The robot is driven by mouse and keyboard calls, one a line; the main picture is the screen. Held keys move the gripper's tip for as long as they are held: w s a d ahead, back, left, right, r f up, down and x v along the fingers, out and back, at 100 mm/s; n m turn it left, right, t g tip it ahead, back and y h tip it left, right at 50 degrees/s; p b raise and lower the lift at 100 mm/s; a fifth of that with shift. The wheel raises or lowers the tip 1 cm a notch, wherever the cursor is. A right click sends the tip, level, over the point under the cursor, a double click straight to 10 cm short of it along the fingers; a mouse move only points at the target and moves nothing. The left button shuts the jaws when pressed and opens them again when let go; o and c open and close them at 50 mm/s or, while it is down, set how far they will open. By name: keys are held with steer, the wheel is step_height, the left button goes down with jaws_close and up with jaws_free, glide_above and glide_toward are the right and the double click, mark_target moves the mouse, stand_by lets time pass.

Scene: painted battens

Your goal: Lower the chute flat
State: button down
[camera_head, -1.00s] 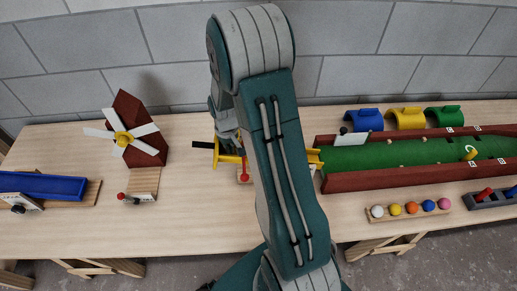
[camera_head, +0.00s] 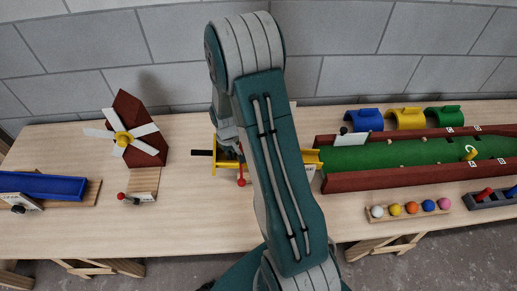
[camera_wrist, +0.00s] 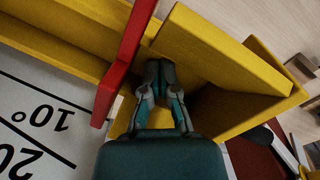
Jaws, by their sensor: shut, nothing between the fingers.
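The yellow chute (camera_head: 229,159) stands mid-table, with a black handle (camera_head: 202,153) at its left end and a red ball-ended lever (camera_head: 241,182) below. My arm hides its middle. In the wrist view the yellow chute walls (camera_wrist: 220,50) fill the upper part, and a red bar (camera_wrist: 124,65) crosses them. A white angle card (camera_wrist: 40,125) reads 10° and 20°. My gripper (camera_wrist: 160,68) is shut and empty, its fingertips close against the yellow walls; I cannot tell whether they touch. In the head view the gripper is mostly hidden behind my arm.
A red-walled green lane (camera_head: 400,152) adjoins at right, with coloured arches (camera_head: 405,118) behind and a ball rack (camera_head: 411,211) in front. A windmill (camera_head: 125,138) and a blue trough (camera_head: 43,186) stand at left. Bare table lies in front of the chute.

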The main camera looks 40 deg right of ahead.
steer(key=shift+f, duration=2.5)
steer(key=shift+r, duration=6)
